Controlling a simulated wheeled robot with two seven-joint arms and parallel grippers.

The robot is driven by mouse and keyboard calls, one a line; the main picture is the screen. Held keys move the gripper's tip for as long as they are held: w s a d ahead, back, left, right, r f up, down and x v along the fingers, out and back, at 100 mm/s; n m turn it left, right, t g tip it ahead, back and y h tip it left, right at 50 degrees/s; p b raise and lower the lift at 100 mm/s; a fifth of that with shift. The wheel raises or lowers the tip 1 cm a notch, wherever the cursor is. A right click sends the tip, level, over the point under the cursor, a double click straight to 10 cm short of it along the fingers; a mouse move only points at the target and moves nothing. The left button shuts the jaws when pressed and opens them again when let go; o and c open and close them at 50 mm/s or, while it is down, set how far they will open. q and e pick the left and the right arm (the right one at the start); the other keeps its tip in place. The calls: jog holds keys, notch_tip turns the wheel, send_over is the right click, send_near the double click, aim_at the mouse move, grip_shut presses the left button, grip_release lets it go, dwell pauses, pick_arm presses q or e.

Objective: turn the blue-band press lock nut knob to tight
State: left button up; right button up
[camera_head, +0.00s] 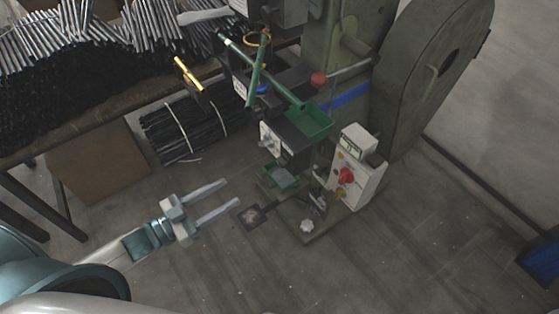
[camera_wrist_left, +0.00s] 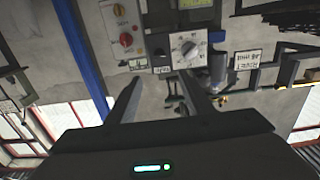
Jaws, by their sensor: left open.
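The press with the blue band (camera_head: 346,97) stands at the upper middle of the head view. In the left wrist view the blue band (camera_wrist_left: 84,52) runs down at the left. A pale pointer knob on a white marked plate (camera_wrist_left: 188,48) shows there ahead of my fingers. The plate also shows in the head view on the press's front (camera_head: 271,139). I cannot read its setting. My left gripper (camera_head: 231,192) is open and empty, below and left of the plate and apart from it. In the wrist view its fingers (camera_wrist_left: 160,80) point toward the plate area.
A control box (camera_head: 352,176) with a red knob hangs at the press's right; it also shows in the wrist view (camera_wrist_left: 118,36). Green levers (camera_head: 265,70) stick out above the plate. A rod-laden table (camera_head: 75,128) stands left. The floor in front is clear.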

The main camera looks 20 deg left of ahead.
dwell(0.4)
pick_arm(q)
jog(key=p, duration=0.3)
send_near(279, 163)
jog(key=x, duration=0.7)
jog(key=shift+w, duration=0.1)
jog(key=shift+w+d, duration=0.4)
jog(key=shift+w, duration=0.1)
jog(key=shift+w+d+f, duration=0.15)
pick_arm(e)
jog(key=s+d+f+g, duration=0.1)
jog(key=s+d, duration=0.1)
jog(key=s, duration=0.3)
jog(key=s+d+f+g+h, duration=0.1)
jog(key=s+d+f+g, duration=0.1)
jog(key=s, duration=0.3)
jog(key=shift+s+d, duration=0.35)
jog(key=shift+s, duration=0.05)
pick_arm(q)
jog(key=shift+c, duration=0.6)
